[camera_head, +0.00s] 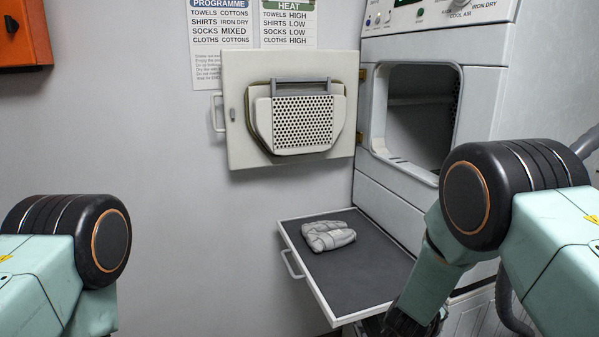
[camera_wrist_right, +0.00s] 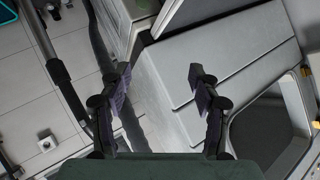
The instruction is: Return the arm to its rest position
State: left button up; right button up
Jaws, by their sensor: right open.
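My right arm reaches down along the right side of the head view, in front of the dryer. Part of my right gripper (camera_head: 408,322) shows at the bottom edge, by the shelf's near right corner. In the right wrist view my right gripper (camera_wrist_right: 160,78) has its two fingers spread apart with nothing between them. The dryer's side and front panels lie beyond the fingers there. Of my left arm only a joint and links show at the lower left of the head view; its gripper is out of frame.
The dryer (camera_head: 378,188) has its door (camera_head: 240,150) swung open to the left, baring the opening (camera_head: 415,115). Folded grey cloth (camera_head: 328,235) lies on the pulled-out shelf (camera_head: 360,280) beside my right arm. An orange box (camera_head: 25,45) hangs upper left.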

jog(key=s+a+f+n+g+y+b, duration=0.35)
jog(key=s+f+n, duration=0.55)
jog(key=s+f, duration=0.7)
pick_arm(q)
notch_tip(320, 180, down, 13)
jog(key=b, duration=0.8)
jog(key=shift+w+b, duration=0.15)
jog(key=shift+b, duration=0.15)
pick_arm(e)
jog(key=s+a+f+n+g+y, duration=0.1)
jog(key=s+f+g, duration=0.1)
jog(key=s, duration=0.7)
jog(key=s+a+f+n+g+y, duration=0.1)
jog(key=s+f, duration=0.4)
jog(key=s, duration=0.5)
jog(key=s+a+f+n+g+y, duration=0.1)
jog(key=s+f+n+g+y, duration=0.1)
jog(key=s, duration=0.7)
notch_tip(320, 180, down, 2)
jog(key=shift+s+a+f+g, duration=0.25)
jog(key=shift+a+g, duration=0.1)
jog(key=shift+g, duration=0.3)
pick_arm(q)
jog(key=shift+w+a+r, duration=0.1)
pick_arm(e)
jog(key=shift+w+r, duration=0.15)
